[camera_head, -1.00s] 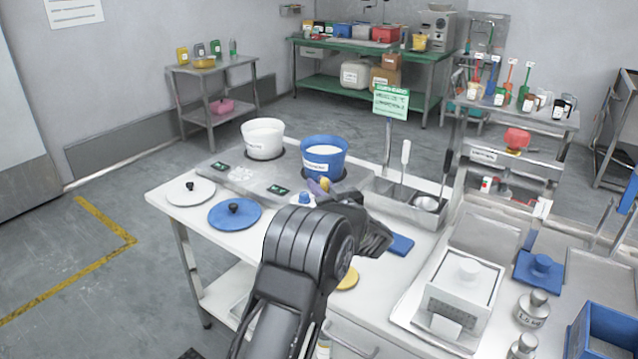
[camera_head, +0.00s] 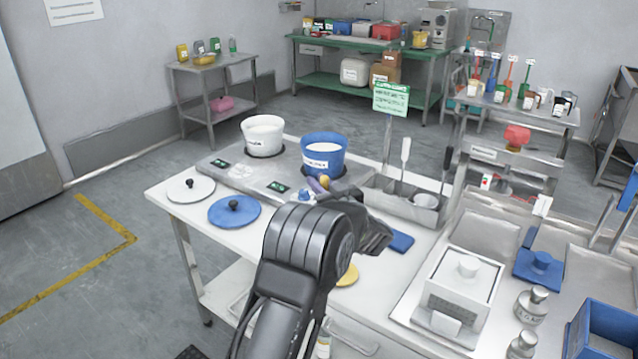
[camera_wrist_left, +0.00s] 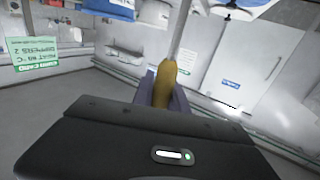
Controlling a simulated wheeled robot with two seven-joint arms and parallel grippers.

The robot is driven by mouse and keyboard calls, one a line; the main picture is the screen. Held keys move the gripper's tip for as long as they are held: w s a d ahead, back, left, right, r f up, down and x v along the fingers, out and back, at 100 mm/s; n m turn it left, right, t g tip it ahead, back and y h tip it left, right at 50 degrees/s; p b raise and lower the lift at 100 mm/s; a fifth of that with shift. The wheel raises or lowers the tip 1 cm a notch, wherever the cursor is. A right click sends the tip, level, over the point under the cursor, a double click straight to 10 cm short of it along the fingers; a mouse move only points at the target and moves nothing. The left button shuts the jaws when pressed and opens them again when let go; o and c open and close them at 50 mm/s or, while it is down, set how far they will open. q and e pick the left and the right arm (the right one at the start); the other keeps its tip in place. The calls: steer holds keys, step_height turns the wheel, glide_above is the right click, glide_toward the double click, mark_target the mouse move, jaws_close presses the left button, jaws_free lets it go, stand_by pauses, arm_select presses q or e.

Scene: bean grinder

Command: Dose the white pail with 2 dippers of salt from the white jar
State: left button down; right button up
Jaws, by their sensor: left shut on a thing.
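The white pail (camera_head: 263,131), filled near the rim with white stuff, stands at the back left of the steel bench. A blue pail (camera_head: 322,146) stands beside it. My left gripper (camera_head: 320,184) is just in front of the blue pail, partly hidden by my arm. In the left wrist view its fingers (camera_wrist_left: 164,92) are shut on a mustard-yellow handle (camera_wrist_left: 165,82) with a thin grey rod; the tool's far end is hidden. A white square lidded container (camera_head: 462,287) stands at right; I cannot tell if it is the white jar. My right gripper is out of view.
A white lid (camera_head: 191,189) and a blue lid (camera_head: 235,211) lie at the bench's left front. A steel holder with upright tools (camera_head: 402,204) and a green sign (camera_head: 391,98) stand right of the pails. A blue bin (camera_head: 606,330) is at lower right.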

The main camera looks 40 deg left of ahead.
arm_select(q)
step_height(320, 180, up, 12)
steer(key=p, duration=0.8)
steer(key=shift+f+p, duration=0.2)
steer(key=shift+p, duration=0.1)
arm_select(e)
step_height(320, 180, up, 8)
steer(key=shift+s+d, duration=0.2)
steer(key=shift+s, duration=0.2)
